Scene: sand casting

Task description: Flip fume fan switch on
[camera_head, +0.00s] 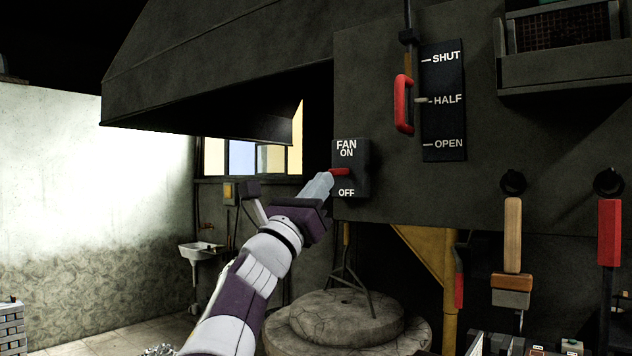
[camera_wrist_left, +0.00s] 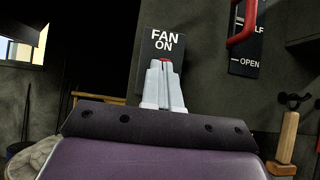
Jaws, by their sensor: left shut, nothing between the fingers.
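The fan switch box (camera_head: 351,187) is a dark plate with white FAN, ON and OFF lettering on the dark panel. Its red lever (camera_head: 340,172) sticks out to the left between the ON and OFF marks. My left gripper (camera_head: 328,178) is shut and empty, its fingertips at or just beside the lever; I cannot tell whether they touch. In the left wrist view the closed fingers (camera_wrist_left: 164,66) overlap the switch plate (camera_wrist_left: 150,52), with a bit of the red lever (camera_wrist_left: 165,60) above the tips. The OFF mark is hidden there. My right gripper is not in view.
A red damper handle (camera_head: 403,103) hangs beside a SHUT, HALF, OPEN plate (camera_head: 443,101) to the right of the switch. Hanging tools with a wooden handle (camera_head: 513,235) and a red handle (camera_head: 609,232) are further right. The dark hood (camera_head: 215,95) overhangs at upper left.

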